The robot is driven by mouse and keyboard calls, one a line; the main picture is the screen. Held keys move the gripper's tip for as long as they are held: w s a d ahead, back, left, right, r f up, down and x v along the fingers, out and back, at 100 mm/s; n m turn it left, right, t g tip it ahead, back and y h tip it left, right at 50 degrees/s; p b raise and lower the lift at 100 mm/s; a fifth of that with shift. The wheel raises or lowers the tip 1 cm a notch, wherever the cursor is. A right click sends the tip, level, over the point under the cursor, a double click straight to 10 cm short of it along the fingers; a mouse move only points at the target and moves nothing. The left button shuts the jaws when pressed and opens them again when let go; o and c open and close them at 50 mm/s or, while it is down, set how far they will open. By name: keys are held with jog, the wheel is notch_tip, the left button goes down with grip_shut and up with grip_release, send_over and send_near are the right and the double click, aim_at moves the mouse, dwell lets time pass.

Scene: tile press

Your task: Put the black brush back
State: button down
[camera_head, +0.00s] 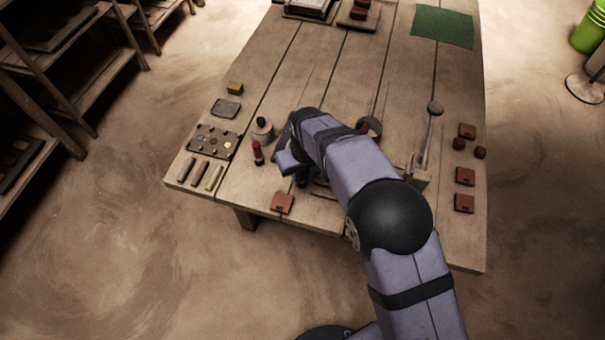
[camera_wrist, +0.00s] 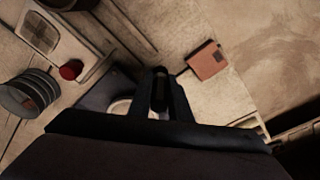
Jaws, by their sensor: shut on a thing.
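My gripper (camera_wrist: 162,92) is shut on a dark upright thing between its fingers, which looks like the black brush (camera_wrist: 159,88). Its lower end is hidden by the fingers. In the head view my gripper (camera_head: 300,178) is low over the table's near part, largely covered by my arm, and the held thing cannot be made out there. A pale round part (camera_wrist: 120,107) on a dark base lies partly hidden beside the fingers.
A grey pot (camera_head: 262,132) with a dark top stands left of my gripper, near a dotted tray (camera_head: 212,141) and several rods. A reddish-brown tile (camera_head: 282,202) lies at the near edge. A lever (camera_head: 430,135) rises at right, beside more tiles. The table's middle back is clear.

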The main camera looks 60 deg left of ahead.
jog(key=shift+f, duration=0.2)
jog(key=c, duration=1.6)
grip_release()
jog(key=shift+c, duration=0.2)
jog(key=shift+r, duration=0.1)
notch_tip(320, 180, up, 12)
jog(key=d+b, duration=0.1)
jog(key=b, duration=0.1)
jog(key=shift+d, duration=0.25)
jog(key=shift+r, duration=0.1)
